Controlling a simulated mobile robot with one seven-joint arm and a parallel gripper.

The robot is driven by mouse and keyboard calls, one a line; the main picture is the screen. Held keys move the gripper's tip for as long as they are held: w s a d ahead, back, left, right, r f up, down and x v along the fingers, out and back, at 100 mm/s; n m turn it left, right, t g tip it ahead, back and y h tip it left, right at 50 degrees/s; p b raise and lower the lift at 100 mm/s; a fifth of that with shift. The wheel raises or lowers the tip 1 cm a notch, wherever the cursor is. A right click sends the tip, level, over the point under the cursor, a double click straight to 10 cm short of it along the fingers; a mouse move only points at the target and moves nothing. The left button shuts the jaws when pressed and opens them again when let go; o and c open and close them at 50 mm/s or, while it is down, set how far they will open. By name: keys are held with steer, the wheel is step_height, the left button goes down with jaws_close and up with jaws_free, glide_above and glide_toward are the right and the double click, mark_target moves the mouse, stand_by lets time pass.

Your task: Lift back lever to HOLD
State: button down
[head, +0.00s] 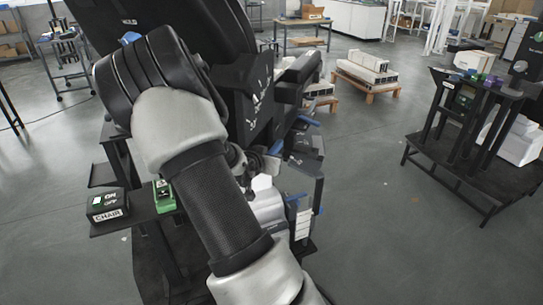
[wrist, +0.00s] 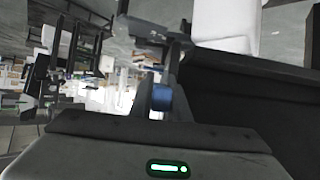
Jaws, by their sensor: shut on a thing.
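In the wrist view my gripper (wrist: 163,90) points away from the camera, with its narrow dark fingers closed around a small blue piece (wrist: 162,99). This blue piece looks like part of a lever, but most of it is hidden by the fingers. In the head view my arm covers the gripper and the held piece. Blue-edged parts (head: 275,147) show just right of my arm; I cannot tell which one is the back lever.
A black cart (head: 470,165) stands at right, a pallet with white blocks (head: 365,75) behind. Floor between is clear. A dark panel (wrist: 250,95) lies close beside my gripper.

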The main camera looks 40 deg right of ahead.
steer(key=c, duration=1.7)
jaws_free()
steer(key=shift+s+a+r, duration=0.1)
steer(key=shift+a+r, duration=0.05)
steer(key=shift+a, duration=0.1)
steer(key=v, duration=0.2)
steer(key=shift+s+a+r+p, duration=0.1)
steer(key=shift+a+r+p, duration=0.1)
steer(key=shift+p, duration=0.2)
steer(key=s+a, duration=0.2)
steer(key=a, duration=0.1)
steer(key=s+a, duration=0.2)
steer(key=a, duration=0.1)
steer(key=s+a+p, duration=0.1)
steer(key=s+a, duration=0.1)
steer(key=a, duration=0.2)
steer(key=shift+s+f, duration=0.1)
steer(key=shift+s, duration=0.1)
